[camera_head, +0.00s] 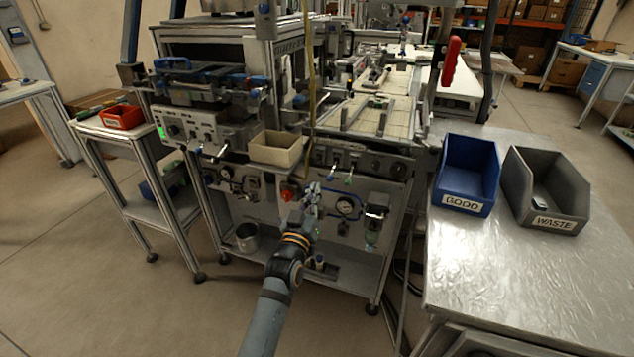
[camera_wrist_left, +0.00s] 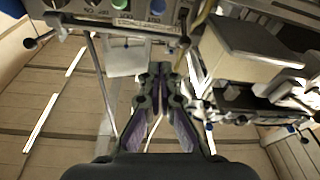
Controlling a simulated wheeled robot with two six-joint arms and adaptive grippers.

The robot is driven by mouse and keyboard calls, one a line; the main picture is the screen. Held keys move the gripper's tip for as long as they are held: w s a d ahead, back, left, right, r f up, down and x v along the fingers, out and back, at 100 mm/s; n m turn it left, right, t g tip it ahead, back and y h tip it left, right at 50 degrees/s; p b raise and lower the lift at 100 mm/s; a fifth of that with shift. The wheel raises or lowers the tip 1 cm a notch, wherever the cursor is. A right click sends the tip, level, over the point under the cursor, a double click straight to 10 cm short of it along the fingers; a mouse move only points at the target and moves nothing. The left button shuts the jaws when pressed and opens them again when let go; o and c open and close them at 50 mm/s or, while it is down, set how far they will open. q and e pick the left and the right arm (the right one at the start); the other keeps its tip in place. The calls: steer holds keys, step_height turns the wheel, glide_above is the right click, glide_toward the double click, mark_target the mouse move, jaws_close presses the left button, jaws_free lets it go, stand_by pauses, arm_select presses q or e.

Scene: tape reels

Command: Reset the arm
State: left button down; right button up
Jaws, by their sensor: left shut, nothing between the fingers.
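My left arm reaches up from the bottom of the head view. Its gripper (camera_head: 311,190) is in front of the machine's lower panel, beside a pressure gauge and below the beige bin. In the left wrist view the gripper's fingers (camera_wrist_left: 160,72) point away and come together at the tips, with nothing between them. The machine (camera_head: 208,127) fills the middle of the head view. My right gripper does not show in either view.
A beige bin (camera_head: 277,148) sits on the machine's front ledge. A blue GOOD bin (camera_head: 466,176) and a grey WASTE bin (camera_head: 547,192) stand on the metal table (camera_head: 520,275) at right. A red bin (camera_head: 122,117) is on the left side table. Floor at lower left is clear.

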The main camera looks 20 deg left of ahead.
arm_select(q)
steer(key=shift+f, duration=0.1)
stand_by(0.3)
steer(key=s+f+m+g, duration=0.1)
steer(key=s+f+g, duration=0.15)
steer(key=f, duration=1.15)
steer(key=s+f+m+g, duration=0.15)
steer(key=f+g, duration=0.25)
steer(key=f, duration=1)
steer(key=s+a+f+g, duration=0.1)
steer(key=s+f+g, duration=0.2)
steer(key=s+f, duration=0.7)
steer(key=s+a+f+g, duration=0.2)
steer(key=s+f+g, duration=0.1)
steer(key=s+f, duration=0.8)
steer(key=s+a+f+g, duration=0.2)
steer(key=s+f, duration=0.3)
steer(key=s, duration=0.4)
steer(key=s+a+f+g, duration=0.2)
steer(key=s+f, duration=0.2)
steer(key=s, duration=0.5)
steer(key=s+a+f+g, duration=0.25)
steer(key=s+f, duration=0.25)
steer(key=s, duration=0.3)
step_height(320, 180, up, 13)
steer(key=p, duration=1.2)
steer(key=shift+s+d+p, duration=0.3)
steer(key=shift+s+d, duration=0.05)
